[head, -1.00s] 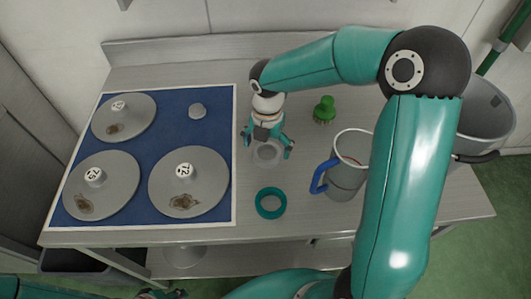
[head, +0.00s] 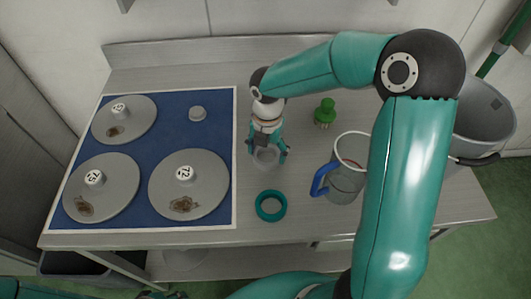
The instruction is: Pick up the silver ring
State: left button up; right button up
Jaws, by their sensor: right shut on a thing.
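The silver ring (head: 266,158) is on the steel table right of the blue mat. My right gripper (head: 267,154) reaches down over it from the back, with its two fingers on either side of the ring. It is shut on the ring. Whether the ring touches the table cannot be told. A teal ring (head: 271,206) lies on the table in front of it. Only a small part of my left gripper (head: 165,295) shows at the bottom edge, and its jaw state cannot be seen.
A green brush (head: 325,112) and a grey jug with a blue handle (head: 346,178) stand to the right. A grey bucket (head: 484,115) is at the far right.

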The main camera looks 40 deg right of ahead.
notch_tip(320, 180, up, 20)
jog(key=shift+p, duration=0.4)
